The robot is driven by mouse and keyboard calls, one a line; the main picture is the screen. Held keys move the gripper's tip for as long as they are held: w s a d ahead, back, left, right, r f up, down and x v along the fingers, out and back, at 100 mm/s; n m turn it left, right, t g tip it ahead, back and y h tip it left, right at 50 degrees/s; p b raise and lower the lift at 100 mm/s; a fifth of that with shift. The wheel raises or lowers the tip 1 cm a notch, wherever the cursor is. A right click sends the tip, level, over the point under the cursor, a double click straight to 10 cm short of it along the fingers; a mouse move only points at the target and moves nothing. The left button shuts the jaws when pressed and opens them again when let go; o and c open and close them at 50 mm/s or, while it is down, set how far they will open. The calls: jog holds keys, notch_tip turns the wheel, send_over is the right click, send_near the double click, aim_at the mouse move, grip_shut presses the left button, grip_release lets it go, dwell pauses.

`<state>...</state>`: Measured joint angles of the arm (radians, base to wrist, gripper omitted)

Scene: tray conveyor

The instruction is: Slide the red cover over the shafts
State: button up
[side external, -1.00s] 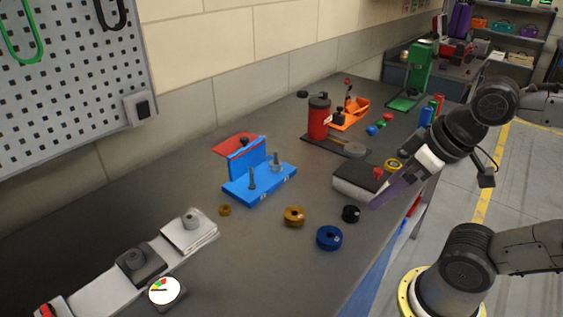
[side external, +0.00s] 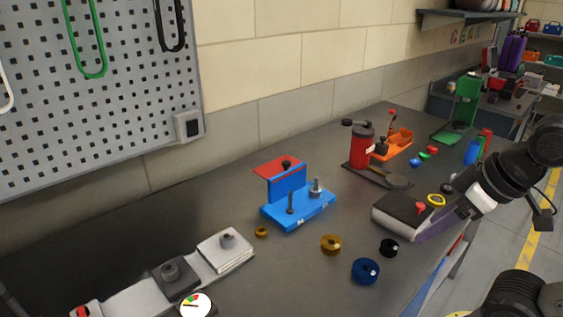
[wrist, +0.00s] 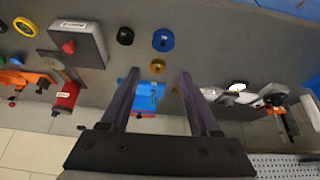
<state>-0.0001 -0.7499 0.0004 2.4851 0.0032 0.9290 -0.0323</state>
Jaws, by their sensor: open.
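Two shafts stand on the base: a dark one (side external: 290,203) and a silver one (side external: 316,189) with a wider collar. The cover is raised behind them, not over them. My gripper (wrist: 160,72) is open and empty, with purple fingers. In the side view it is at the right, well away from the cover.
Yellow (side external: 331,243), blue (side external: 366,270) and black (side external: 389,247) round parts lie in front of the base. A box with a red knob (side external: 402,214) stands near my gripper. A red grinder (side external: 362,148) is behind. A grey fixture (side external: 175,277) is front left.

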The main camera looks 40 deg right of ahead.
jog(key=shift+n+t, duration=0.3)
jog(key=shift+t, duration=0.2)
jog(key=w+r, duration=0.1)
jog(key=r, duration=0.1)
jog(key=w+r, duration=0.2)
jog(key=r, duration=0.1)
jog(key=w+r, duration=0.1)
jog(key=r, duration=0.2)
jog(key=shift+w+a, duration=0.1)
jog(key=shift+w, duration=0.15)
jog(key=c, duration=0.7)
jog(key=w+r, duration=0.4)
jog(key=shift+w+r, duration=0.25)
jog(key=shift+r, duration=0.05)
grip_shut()
jog(key=w+d+r+n, duration=0.1)
jog(key=w+r, duration=0.2)
jog(key=w, duration=0.8)
jog(key=w+d+r, duration=0.1)
jog(key=w+r, duration=0.2)
jog(key=w, duration=0.8)
jog(key=w+d+f+g, duration=0.2)
jog(key=w+d+f, duration=0.1)
jog(key=w+f, duration=1.1)
jog(key=shift+f+y, duration=0.3)
jog(key=shift+f, duration=0.2)
